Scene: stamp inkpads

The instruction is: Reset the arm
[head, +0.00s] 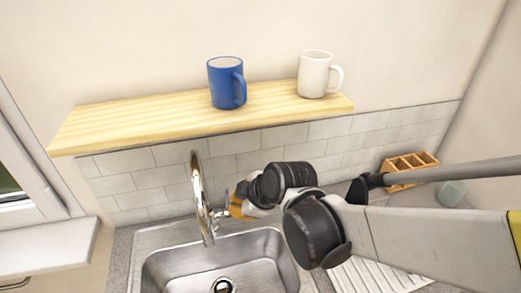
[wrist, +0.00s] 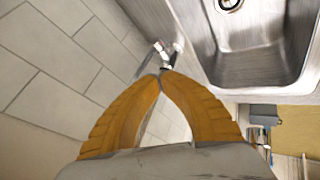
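My gripper (head: 234,207) is beside the chrome faucet (head: 200,190), at the right of its tall curved spout and near its side lever. In the wrist view my gripper (wrist: 162,77) shows two orange fingers that meet at their tips, with only a gap between their lower parts. The faucet (wrist: 166,58) shows just past the fingertips there. I cannot tell whether the tips touch it. Nothing is seen held. My arm reaches in from the right in the head view and hides part of the counter.
A steel sink (head: 180,262) lies below the faucet, with a ridged drainboard (head: 360,277) at its right. A wooden shelf (head: 140,122) above holds a blue mug (head: 226,84) and a white mug (head: 313,76). A wooden divided box (head: 410,163) and a small glass (head: 452,193) stand right.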

